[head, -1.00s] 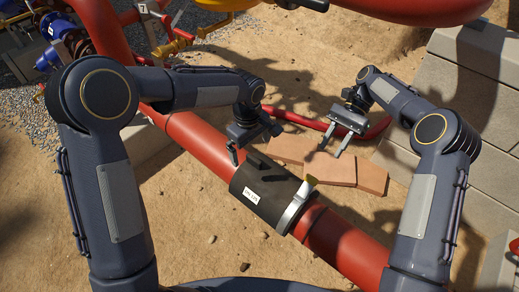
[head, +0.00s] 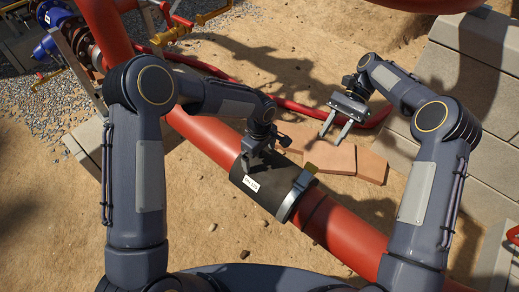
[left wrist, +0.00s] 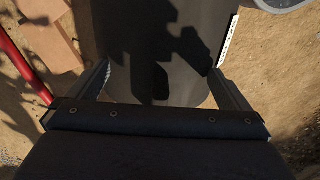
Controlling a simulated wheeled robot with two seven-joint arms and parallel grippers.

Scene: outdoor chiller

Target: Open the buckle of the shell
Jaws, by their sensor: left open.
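The shell (head: 258,190) is a black sleeve around the red pipe, with a white label on its side. My left gripper (head: 252,166) is open at the shell's upper left end, apart from the buckle. In the left wrist view its fingers (left wrist: 160,80) stand either side of the shell (left wrist: 170,45); contact is unclear. My right gripper (head: 335,139) has its fingers apart and empty, above the bricks behind the buckle.
The red pipe (head: 345,238) runs diagonally across the sandy ground. Flat orange bricks (head: 332,158) lie behind the shell. A thinner red pipe (head: 376,116) curves past them. Concrete blocks (head: 470,75) stand at right. Open sand lies in front.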

